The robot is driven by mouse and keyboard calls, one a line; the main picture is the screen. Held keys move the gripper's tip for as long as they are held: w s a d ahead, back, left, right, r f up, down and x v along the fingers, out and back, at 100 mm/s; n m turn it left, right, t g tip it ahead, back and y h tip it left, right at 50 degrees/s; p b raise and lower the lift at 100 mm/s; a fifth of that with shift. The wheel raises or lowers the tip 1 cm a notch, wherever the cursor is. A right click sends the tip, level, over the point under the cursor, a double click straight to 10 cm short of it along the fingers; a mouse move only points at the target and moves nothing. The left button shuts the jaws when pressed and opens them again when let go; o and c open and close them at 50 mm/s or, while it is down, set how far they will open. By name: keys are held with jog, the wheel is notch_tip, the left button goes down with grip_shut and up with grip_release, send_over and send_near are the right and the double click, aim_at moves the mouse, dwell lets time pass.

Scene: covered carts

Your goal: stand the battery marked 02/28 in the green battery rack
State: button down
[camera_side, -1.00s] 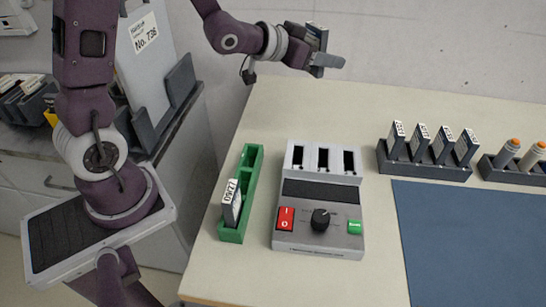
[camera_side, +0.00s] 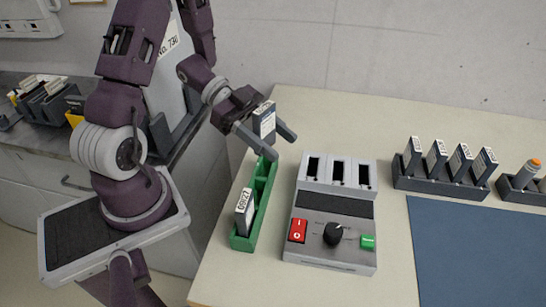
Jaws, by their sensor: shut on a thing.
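My gripper (camera_side: 268,137) is shut on a dark battery (camera_side: 264,121) with a pale label on its top. It holds the battery upright above the far end of the green battery rack (camera_side: 248,243). The label is too small to read, so I cannot tell whether this is 02/28. Another battery (camera_side: 244,213), dark with a white printed label, stands in the near part of the rack. The middle of the rack looks empty. The far end of the rack is partly hidden by my gripper.
A grey charger (camera_side: 336,207) with three empty slots, a red switch, a dial and a green button stands just right of the rack. A dark holder (camera_side: 440,187) with several batteries, another holder (camera_side: 520,192) and a blue mat (camera_side: 470,250) lie further right.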

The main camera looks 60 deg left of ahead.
jog(key=shift+f, duration=1.8)
jog(key=shift+f, duration=0.1)
jog(key=shift+f, duration=0.5)
jog(key=c, duration=0.6)
grip_release()
